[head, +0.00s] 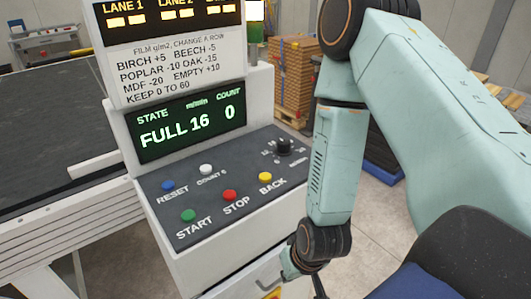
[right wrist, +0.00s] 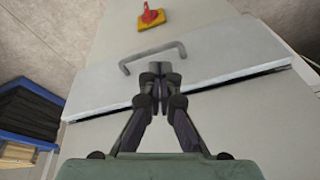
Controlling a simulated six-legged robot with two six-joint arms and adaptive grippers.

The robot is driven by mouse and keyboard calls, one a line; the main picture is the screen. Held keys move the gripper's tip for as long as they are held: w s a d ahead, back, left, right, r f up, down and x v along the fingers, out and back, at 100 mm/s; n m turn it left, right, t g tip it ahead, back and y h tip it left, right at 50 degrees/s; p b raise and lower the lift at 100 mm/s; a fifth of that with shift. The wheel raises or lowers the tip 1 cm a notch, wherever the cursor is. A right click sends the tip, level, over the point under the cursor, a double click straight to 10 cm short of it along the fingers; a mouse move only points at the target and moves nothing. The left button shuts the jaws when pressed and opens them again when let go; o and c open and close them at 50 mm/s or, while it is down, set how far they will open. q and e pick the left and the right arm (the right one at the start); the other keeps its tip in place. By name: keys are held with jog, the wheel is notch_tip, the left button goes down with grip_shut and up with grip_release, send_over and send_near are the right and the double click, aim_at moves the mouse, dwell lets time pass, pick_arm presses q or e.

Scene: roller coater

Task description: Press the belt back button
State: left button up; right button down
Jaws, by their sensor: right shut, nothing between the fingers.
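The yellow BACK button (head: 265,177) sits on the dark sloped control panel (head: 215,208), right of the red STOP button (head: 229,195) and green START button (head: 188,215). The screen (head: 190,122) above reads state FULL, 16 m/min, count 0. My right arm hangs down at the right of the panel, with its wrist below the panel's front edge. In the right wrist view my right gripper (right wrist: 160,75) is shut and empty, in front of the cabinet's grey handle (right wrist: 153,57). No button shows in that view. My left gripper is not in view.
A blue RESET button (head: 168,185), a white COUNT 0 button (head: 206,168) and a black knob (head: 283,145) share the panel. A red and yellow switch (right wrist: 151,17) is on the cabinet front. Stacked boards (head: 297,75) stand behind. The floor right of the cabinet is partly clear.

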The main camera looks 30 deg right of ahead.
jog(key=w+d+r+m+t+p, duration=0.1)
jog(key=w+r+p, duration=0.25)
jog(key=r, duration=0.35)
jog(key=w+d+r+t+p, duration=0.1)
jog(key=w+r+p, duration=0.2)
jog(key=r+p, duration=0.35)
notch_tip(320, 180, up, 14)
jog(key=m+t+y, duration=0.1)
jog(key=m+t, duration=0.2)
jog(key=t, duration=0.1)
send_over(268, 177)
pick_arm(q)
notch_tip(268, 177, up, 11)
jog(key=shift+b, duration=0.35)
pick_arm(e)
jog(key=shift+r, duration=0.2)
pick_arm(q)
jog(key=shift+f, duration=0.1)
